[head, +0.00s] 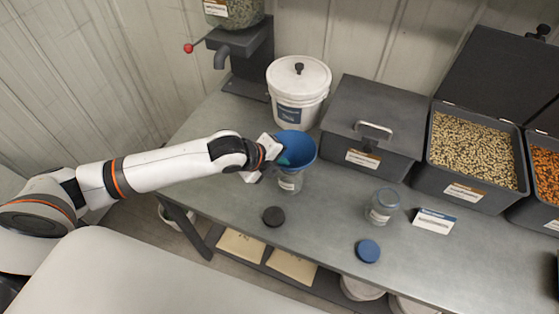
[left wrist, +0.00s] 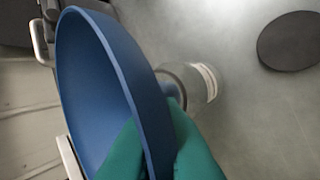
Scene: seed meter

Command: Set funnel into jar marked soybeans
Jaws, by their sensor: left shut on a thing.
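The blue funnel (head: 298,147) is above a clear jar (head: 290,183) with a white label. My left gripper (head: 277,156) is shut on the funnel's near left wall. In the left wrist view the green fingertips (left wrist: 160,150) pinch the funnel's rim (left wrist: 112,60), and the jar (left wrist: 205,82) shows behind the spout. The funnel's lower end lines up with the jar mouth; I cannot tell whether it is inside or just above. A second clear jar (head: 382,208) with a label stands to the right. The label words are too small to read. My right gripper is not in view.
A black lid (head: 273,216) and a blue lid (head: 368,250) lie near the bench's front edge. A white bucket (head: 298,82), a closed grey bin (head: 372,128) and an open seed bin (head: 468,155) line the back. A small card (head: 434,221) stands beside the second jar.

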